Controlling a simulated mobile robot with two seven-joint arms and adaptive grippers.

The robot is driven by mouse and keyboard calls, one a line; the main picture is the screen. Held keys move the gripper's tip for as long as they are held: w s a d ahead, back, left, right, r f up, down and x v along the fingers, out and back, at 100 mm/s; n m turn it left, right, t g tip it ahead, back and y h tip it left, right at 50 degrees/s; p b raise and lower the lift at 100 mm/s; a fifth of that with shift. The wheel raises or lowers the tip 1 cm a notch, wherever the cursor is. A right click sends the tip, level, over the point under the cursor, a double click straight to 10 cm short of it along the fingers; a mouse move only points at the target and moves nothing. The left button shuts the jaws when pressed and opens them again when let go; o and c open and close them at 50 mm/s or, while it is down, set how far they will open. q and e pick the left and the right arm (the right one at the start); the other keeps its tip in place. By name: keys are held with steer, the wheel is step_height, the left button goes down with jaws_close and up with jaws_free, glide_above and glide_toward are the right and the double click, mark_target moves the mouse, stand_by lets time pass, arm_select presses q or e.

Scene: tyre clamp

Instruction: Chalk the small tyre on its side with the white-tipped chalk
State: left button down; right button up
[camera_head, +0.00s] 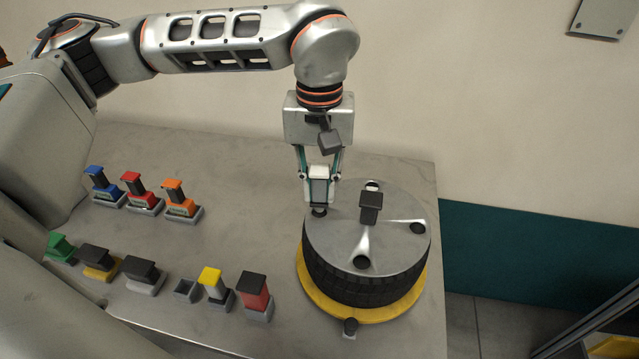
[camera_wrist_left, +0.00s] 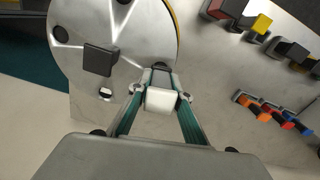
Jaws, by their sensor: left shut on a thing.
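The tyre (camera_head: 362,279) lies flat on a yellow ring (camera_head: 385,312), with a metal disc (camera_head: 335,228) on top. The disc also shows in the left wrist view (camera_wrist_left: 140,62). My left gripper (camera_head: 319,178) points down at the tyre's far left edge, shut on a white-topped chalk (camera_head: 320,190). The white block shows between the fingers in the left wrist view (camera_wrist_left: 161,99). The chalk's lower end is by the rim, near a dark knob (camera_head: 319,212); I cannot tell whether it touches the tyre. My right gripper is not in view.
Blue (camera_head: 95,175), red (camera_head: 133,182) and orange (camera_head: 174,190) blocks stand in holders at the left. A front row holds several more, with an empty holder (camera_head: 186,290). A black clamp handle (camera_head: 371,206) stands on the disc. The table between holders and tyre is clear.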

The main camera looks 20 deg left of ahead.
mark_target(320, 169)
arm_select(q)
steer(key=shift+f, duration=0.6)
stand_by(0.4)
stand_by(1.5)
steer(key=shift+r+p, duration=2.15)
steer(key=shift+r, duration=0.45)
